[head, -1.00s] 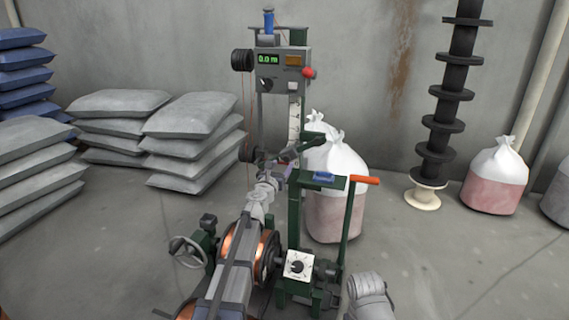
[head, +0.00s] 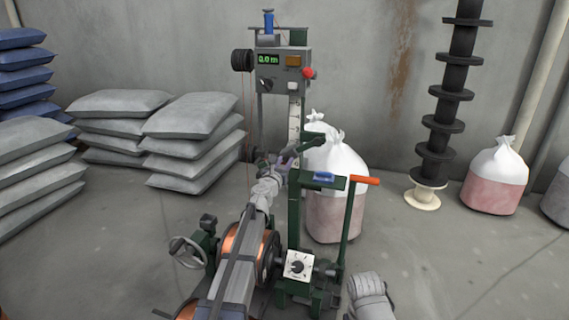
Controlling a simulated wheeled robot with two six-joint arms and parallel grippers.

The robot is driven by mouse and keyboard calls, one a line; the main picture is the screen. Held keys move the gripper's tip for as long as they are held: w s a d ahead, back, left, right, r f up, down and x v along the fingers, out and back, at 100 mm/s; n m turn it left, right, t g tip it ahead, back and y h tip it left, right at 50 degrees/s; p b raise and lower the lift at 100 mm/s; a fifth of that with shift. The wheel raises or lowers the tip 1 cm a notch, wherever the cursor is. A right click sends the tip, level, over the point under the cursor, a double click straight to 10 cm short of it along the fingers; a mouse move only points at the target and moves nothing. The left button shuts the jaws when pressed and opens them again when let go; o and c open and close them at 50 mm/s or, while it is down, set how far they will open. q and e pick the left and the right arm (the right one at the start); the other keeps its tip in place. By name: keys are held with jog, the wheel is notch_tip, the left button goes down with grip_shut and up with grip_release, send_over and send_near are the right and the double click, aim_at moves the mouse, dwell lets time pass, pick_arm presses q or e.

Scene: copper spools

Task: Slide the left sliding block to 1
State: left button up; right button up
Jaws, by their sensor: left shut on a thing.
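The copper spool machine stands in the middle of the head view. A white vertical scale (head: 294,118) with marks runs down its green post; the numbers are too small to read. My left gripper (head: 284,163) is at the post, just below the scale's lower part, and is shut on the left sliding block, which the gripper mostly hides. A dark green arm (head: 310,139) sticks out to the right just above the gripper.
A display box (head: 270,59) reading 0.0 m tops the machine. A white dial (head: 299,265), a red-orange handle (head: 365,180) and copper spools (head: 231,240) are around my left arm. Grey sacks (head: 190,130) lie left, a white bag (head: 338,160) behind.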

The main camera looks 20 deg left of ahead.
pick_arm(q)
grip_shut()
dwell(0.8)
jog(key=shift+d+r, duration=0.15)
jog(key=shift+r, duration=0.05)
jog(key=d+r+p, duration=0.2)
jog(key=d, duration=0.1)
jog(key=d+p, duration=0.1)
jog(key=d, duration=0.1)
jog(key=shift+d+r, duration=0.15)
jog(key=shift+r, duration=0.25)
jog(key=o, duration=0.9)
grip_release()
jog(key=shift+d+r, duration=0.1)
pick_arm(e)
jog(key=r, duration=0.1)
jog(key=d+r, duration=0.1)
jog(key=r, duration=0.1)
jog(key=shift+d+r, duration=0.15)
jog(key=shift+d, duration=0.1)
pick_arm(q)
jog(key=shift+s, duration=0.1)
